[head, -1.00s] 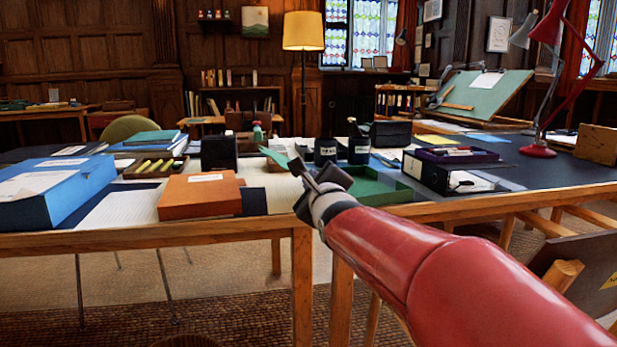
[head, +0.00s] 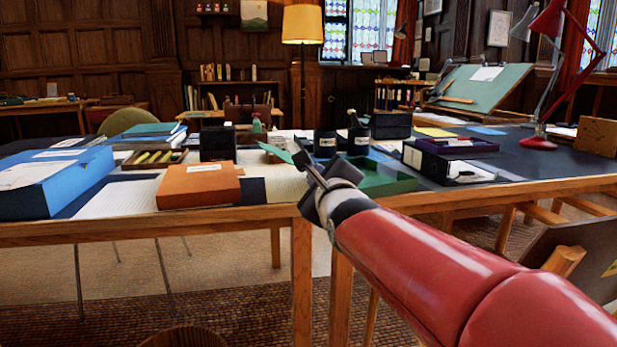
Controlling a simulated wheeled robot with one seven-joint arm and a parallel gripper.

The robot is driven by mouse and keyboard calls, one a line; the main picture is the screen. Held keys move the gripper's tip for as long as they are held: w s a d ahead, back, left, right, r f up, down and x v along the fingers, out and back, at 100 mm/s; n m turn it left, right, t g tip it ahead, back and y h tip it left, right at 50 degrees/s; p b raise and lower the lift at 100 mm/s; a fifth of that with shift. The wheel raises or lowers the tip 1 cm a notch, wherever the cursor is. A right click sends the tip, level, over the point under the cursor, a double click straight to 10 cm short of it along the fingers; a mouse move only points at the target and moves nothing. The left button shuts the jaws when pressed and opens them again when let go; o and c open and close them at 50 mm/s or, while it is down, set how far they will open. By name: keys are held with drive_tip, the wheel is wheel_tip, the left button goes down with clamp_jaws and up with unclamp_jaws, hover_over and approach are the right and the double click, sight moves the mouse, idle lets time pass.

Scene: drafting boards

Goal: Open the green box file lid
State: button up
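The green box file (head: 392,185) lies on the near table, just right of my gripper and behind it. Its green tray is uncovered, with the inside and low walls in view. A pale green flap (head: 275,152) sticks up at a slant left of my gripper; it looks like the raised lid, but its join to the box is hidden behind the gripper. My gripper (head: 322,168) is in front of the box's left part. Its dark fingers look apart, with nothing seen between them. I cannot tell whether it touches the flap.
An orange box (head: 198,187) and a blue box file (head: 65,183) lie to the left. Black cups (head: 326,144) stand behind the green box. A black box file (head: 455,165) lies to the right, with a red lamp (head: 538,143) beyond it.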

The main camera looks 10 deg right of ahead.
drive_tip(key=shift+s+b, duration=0.85)
drive_tip(key=shift+s, duration=1.8)
drive_tip(key=shift+f+b, duration=0.15)
drive_tip(key=shift+b, duration=0.25)
